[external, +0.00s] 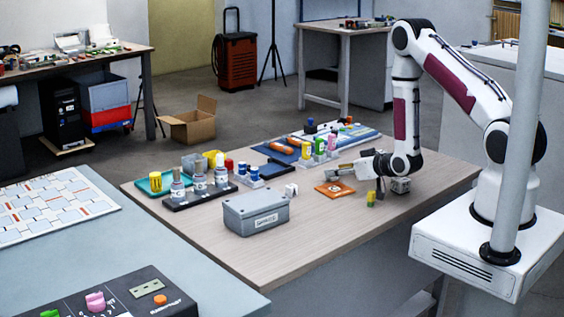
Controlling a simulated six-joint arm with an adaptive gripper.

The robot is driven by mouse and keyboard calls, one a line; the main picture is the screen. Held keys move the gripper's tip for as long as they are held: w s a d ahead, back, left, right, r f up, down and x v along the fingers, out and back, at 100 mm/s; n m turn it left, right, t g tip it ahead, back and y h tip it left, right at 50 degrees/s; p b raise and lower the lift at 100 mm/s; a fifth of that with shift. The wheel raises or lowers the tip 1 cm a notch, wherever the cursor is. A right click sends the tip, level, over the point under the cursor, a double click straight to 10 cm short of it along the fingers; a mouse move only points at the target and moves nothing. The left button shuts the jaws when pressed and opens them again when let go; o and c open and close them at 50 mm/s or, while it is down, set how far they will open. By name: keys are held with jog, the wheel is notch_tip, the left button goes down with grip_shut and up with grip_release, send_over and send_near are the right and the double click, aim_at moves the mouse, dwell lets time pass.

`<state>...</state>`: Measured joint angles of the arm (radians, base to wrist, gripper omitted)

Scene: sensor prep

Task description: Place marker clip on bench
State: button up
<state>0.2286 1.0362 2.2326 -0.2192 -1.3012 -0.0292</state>
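A small yellow-and-green piece (371,199), which may be the marker clip, is at the right part of the wooden bench top (325,230). It is too small to identify surely. My gripper (342,173) is low over the bench, at the end of my arm on the right. The yellow piece is just below and in front of it in the picture. The fingers are small and partly merged with the wrist, so I cannot tell whether they are open or hold anything.
An orange packet (335,189) and a small white block (291,189) lie near my gripper. A grey lidded box (256,212) stands front left. The bench's front right is clear.

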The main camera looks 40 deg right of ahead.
jog(key=shift+x, duration=0.85)
jog(key=c, duration=1)
jog(key=shift+r, duration=0.2)
jog(key=shift+r, duration=4.85)
